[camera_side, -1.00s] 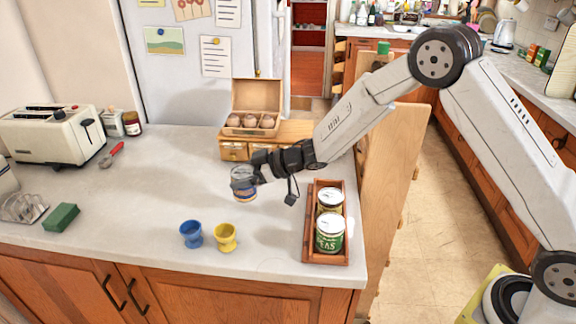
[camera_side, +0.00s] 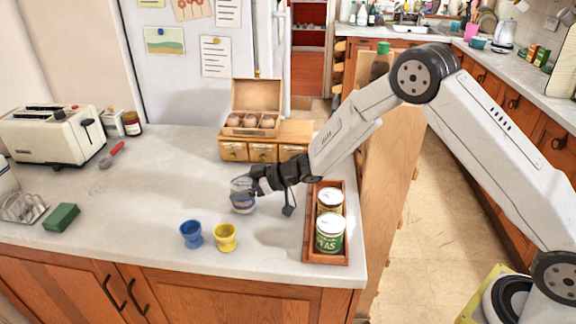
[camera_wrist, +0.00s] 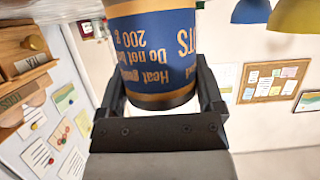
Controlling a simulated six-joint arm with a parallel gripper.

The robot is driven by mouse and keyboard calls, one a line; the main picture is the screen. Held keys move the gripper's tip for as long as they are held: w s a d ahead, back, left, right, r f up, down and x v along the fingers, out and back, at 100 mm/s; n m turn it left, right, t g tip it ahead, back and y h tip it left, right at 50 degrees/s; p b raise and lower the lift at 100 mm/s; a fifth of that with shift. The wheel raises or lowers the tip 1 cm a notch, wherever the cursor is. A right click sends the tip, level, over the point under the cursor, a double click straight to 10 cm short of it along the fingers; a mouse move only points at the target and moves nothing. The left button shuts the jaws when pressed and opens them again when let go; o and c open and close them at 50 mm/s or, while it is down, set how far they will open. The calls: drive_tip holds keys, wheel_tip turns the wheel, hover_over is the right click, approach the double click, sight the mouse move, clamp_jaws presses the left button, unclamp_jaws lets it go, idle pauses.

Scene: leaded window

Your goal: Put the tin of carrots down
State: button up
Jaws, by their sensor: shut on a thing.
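The tin of carrots (camera_side: 243,206) is a small tin with a blue and orange label. It is in my gripper (camera_side: 246,188), over the middle of the grey worktop. In the wrist view the tin (camera_wrist: 150,50) fills the space between the two dark fingers of my gripper (camera_wrist: 160,95), and its label reads upside down. In the side view the tin looks upright, with its upper part partly covered by the fingers. Its base is at or very near the worktop; I cannot tell whether it touches.
A wooden tray (camera_side: 310,245) with a green tin of peas (camera_side: 330,233) and another tin (camera_side: 330,201) stands to the right. Blue (camera_side: 191,234) and yellow (camera_side: 226,237) egg cups stand in front. An egg box (camera_side: 256,103) sits on small drawers (camera_side: 264,152) behind.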

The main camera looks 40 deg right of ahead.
drive_tip(key=shift+s+f, duration=0.1)
drive_tip(key=shift+f, duration=0.55)
drive_tip(key=o, duration=1.2)
drive_tip(key=shift+o, duration=0.2)
drive_tip(key=shift+r, duration=0.1)
drive_tip(key=shift+r, duration=0.5)
drive_tip(key=v, duration=0.4)
drive_tip(key=shift+s+d+r, duration=0.1)
drive_tip(key=shift+d, duration=0.15)
wheel_tip(320, 180, up, 7)
drive_tip(key=shift+s, duration=0.15)
drive_tip(key=shift+d+r, duration=0.1)
drive_tip(key=shift+d, duration=0.05)
